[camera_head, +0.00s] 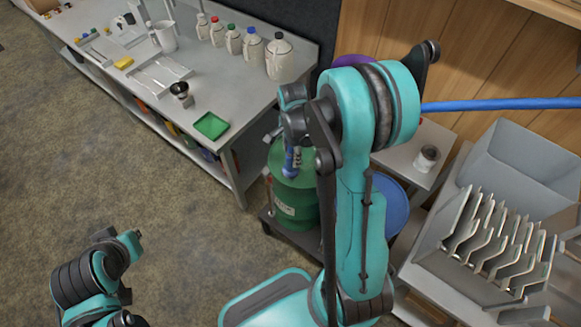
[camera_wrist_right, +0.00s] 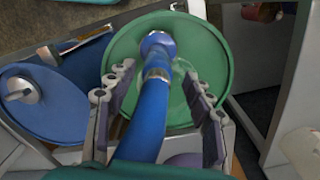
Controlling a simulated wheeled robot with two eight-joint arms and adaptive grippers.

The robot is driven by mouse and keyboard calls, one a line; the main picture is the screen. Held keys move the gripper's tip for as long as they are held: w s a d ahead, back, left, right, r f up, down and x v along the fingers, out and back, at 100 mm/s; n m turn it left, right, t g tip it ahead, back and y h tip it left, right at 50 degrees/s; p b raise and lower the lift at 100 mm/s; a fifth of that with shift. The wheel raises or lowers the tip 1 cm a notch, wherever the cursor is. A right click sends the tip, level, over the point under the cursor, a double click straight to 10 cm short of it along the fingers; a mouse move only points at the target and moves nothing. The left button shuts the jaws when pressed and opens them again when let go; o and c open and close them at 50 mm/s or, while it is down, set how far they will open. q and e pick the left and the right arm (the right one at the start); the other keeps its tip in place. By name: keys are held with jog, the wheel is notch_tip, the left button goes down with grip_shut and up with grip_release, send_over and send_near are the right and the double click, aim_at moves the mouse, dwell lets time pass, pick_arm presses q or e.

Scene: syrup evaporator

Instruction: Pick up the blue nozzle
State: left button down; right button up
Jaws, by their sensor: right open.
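The blue nozzle (camera_wrist_right: 148,118) runs up the middle of the right wrist view, with a silver collar and a rounded blue end over the green drum. In the head view its small blue body (camera_head: 291,163) shows at the top of the green drum, partly hidden by my right arm. My right gripper (camera_wrist_right: 158,88) is open, with one finger on each side of the nozzle; I cannot tell whether either finger touches it. In the head view this gripper (camera_head: 288,140) is mostly hidden at the drum. Of my left arm only links show at the lower left.
The green drum (camera_head: 292,205) stands on a dark cart beside a blue drum (camera_head: 391,205). A grey bench (camera_head: 235,85) with jugs and a green tray (camera_head: 211,126) is at the left. A rack of metal plates (camera_head: 430,240) is at the right. A blue pipe (camera_head: 500,104) crosses behind.

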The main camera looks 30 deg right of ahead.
aim_at(291, 164)
jog(key=f+b, duration=0.1)
jog(key=f, duration=0.2)
jog(key=f+b, duration=0.1)
jog(key=f, duration=0.1)
jog(key=shift+s+a+f+b, duration=0.2)
jog(key=shift+a+f+b, duration=0.1)
jog(key=shift+a+b, duration=0.05)
jog(key=shift+r, duration=0.1)
jog(key=shift+c, duration=0.5)
grip_shut()
